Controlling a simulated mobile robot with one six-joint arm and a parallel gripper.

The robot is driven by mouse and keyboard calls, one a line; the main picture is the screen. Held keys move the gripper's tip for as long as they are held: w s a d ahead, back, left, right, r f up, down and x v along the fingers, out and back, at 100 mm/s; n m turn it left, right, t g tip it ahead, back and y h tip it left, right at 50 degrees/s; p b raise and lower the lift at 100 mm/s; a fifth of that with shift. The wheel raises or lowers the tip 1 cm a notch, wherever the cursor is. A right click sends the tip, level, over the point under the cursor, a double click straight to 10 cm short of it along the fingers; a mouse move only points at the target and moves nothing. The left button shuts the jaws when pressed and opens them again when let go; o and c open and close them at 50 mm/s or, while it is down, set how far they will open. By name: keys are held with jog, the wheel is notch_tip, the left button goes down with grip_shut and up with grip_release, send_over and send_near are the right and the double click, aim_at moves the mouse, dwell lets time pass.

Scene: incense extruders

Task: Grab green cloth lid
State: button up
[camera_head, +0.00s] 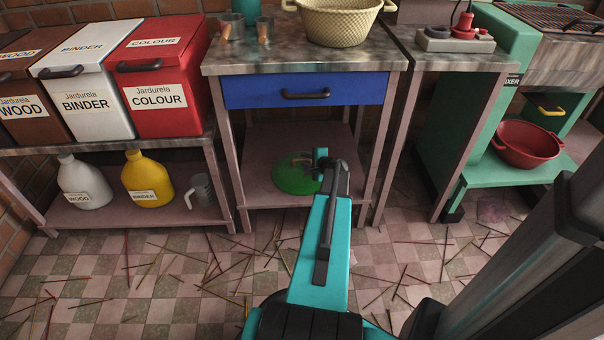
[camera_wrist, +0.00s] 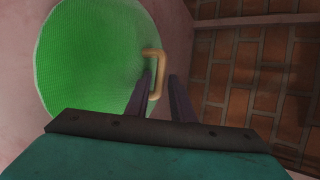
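The green cloth lid (camera_head: 290,182) is a round, bright green disc lying on the lower shelf under the blue drawer. In the wrist view the lid (camera_wrist: 85,50) fills the upper left, and its tan curved handle (camera_wrist: 154,54) stands at its right edge. My gripper (camera_head: 322,160) reaches in under the drawer, over the lid's right side, and hides part of it. In the wrist view my gripper (camera_wrist: 160,76) is open. Its two dark fingers stand on either side of the handle's lower part, with a small gap showing; contact cannot be told.
The blue drawer (camera_head: 305,90) and tabletop are above the shelf, with table legs on both sides. A brick wall (camera_wrist: 255,75) is behind. A yellow jug (camera_head: 148,180) and a measuring cup (camera_head: 200,190) stand on the left shelf. Thin sticks litter the tiled floor (camera_head: 180,275).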

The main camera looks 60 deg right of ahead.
jog(key=shift+x, duration=1.2)
grip_shut()
